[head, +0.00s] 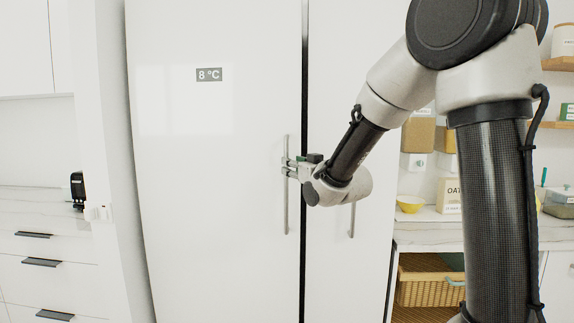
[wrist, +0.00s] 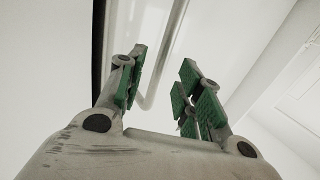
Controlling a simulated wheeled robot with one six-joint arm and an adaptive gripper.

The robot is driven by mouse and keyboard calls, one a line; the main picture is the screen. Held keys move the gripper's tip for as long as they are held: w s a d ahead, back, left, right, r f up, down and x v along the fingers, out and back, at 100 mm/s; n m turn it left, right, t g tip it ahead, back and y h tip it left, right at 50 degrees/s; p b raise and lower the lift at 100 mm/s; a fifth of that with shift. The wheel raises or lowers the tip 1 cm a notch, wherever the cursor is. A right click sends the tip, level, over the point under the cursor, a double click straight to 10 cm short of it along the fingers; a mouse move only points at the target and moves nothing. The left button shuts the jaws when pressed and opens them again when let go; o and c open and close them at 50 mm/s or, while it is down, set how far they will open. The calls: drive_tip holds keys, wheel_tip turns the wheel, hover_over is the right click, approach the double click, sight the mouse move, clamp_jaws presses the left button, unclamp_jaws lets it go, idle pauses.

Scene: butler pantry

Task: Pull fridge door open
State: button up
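The white fridge has a left door (head: 215,190) with an 8 °C display and a right door (head: 345,80). Both look closed, with a narrow dark seam between them. The left door's vertical metal handle (head: 287,215) stands near the seam. My gripper (head: 288,166) is at the middle of this handle. In the wrist view, my gripper (wrist: 163,85) has its green-padded fingers apart, with the handle bar (wrist: 170,35) showing between them and its bent end below. Gaps show beside the bar, and I cannot tell if either pad touches it.
The right door's handle (head: 352,220) is partly hidden behind my arm. Drawers (head: 45,245) and a counter are on the left. On the right are a counter (head: 425,233) with a yellow bowl (head: 410,204), jars, and a wicker basket (head: 430,288) below.

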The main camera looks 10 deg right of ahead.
drive_tip(key=x, duration=0.5)
clamp_jaws()
